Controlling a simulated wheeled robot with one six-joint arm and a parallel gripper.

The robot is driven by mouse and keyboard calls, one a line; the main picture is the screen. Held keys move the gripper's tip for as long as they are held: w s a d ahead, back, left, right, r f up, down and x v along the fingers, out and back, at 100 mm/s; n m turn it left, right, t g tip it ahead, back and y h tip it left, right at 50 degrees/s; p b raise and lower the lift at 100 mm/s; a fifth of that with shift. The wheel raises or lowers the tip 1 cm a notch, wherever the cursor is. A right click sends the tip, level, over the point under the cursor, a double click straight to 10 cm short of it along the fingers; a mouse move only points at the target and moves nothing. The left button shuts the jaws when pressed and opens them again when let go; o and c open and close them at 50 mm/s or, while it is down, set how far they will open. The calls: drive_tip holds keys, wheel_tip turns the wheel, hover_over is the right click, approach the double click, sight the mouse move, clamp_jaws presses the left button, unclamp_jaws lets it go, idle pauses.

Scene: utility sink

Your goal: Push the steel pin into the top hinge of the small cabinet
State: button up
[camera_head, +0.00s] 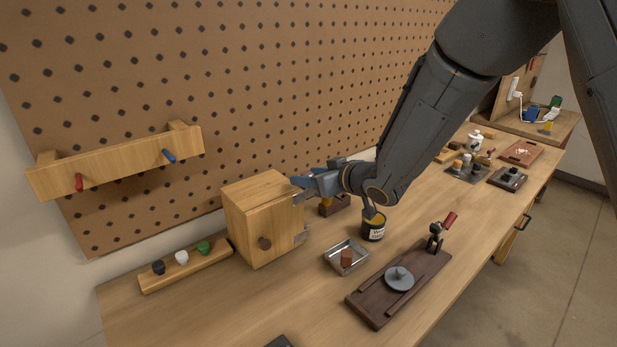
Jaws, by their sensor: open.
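The small wooden cabinet (243,227) stands on the bench at left centre, with a round brown knob on its front. My gripper (298,189) is at the top of the cabinet's right front edge, where the top hinge is mostly hidden by the fingers. The jaws are open. A grey metal lower hinge (301,237) shows farther down the same edge. I cannot make out the steel pin; it may be hidden at the gripper or too small to see. Whether the fingers touch the cabinet cannot be told.
A metal tray (334,248) with a brown block lies right of the cabinet. A dark board (372,311) with a grey disc and red-handled clamp lies front right. A labelled can (373,232) stands behind the tray. A wooden knob rail (213,261) lies left; pegboard (250,80) rises behind.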

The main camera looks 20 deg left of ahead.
drive_tip(key=b+v, duration=0.2)
drive_tip(key=v, duration=0.5)
drive_tip(key=shift+s+d, duration=0.15)
drive_tip(key=shift+r, duration=0.1)
drive_tip(key=w+d+f+m+t+h, duration=0.1)
drive_tip(key=w+d+f+m+h, duration=0.15)
drive_tip(key=d, duration=0.45)
drive_tip(key=w+d+f+m+t+h, duration=0.1)
drive_tip(key=w+d+m+h, duration=0.15)
drive_tip(key=d, duration=0.45)
drive_tip(key=s+d+f+m+h, duration=0.2)
drive_tip(key=d+h, duration=0.1)
drive_tip(key=d, duration=0.5)
drive_tip(key=s+d+f+m+h, duration=0.1)
drive_tip(key=s+d+f+h, duration=0.15)
drive_tip(key=d, duration=0.55)
drive_tip(key=s+d+f+m+g, duration=0.1)
drive_tip(key=s+d+m+g, duration=0.1)
drive_tip(key=s+d, duration=0.3)
drive_tip(key=s+d+f+m+g+h+b, duration=0.1)
drive_tip(key=s+d+g, duration=0.3)
drive_tip(key=s, duration=0.8)
drive_tip(key=shift+s+d+f+m+g, duration=0.25)
drive_tip(key=shift+d+f+m, duration=0.55)
drive_tip(key=shift+d, duration=0.4)
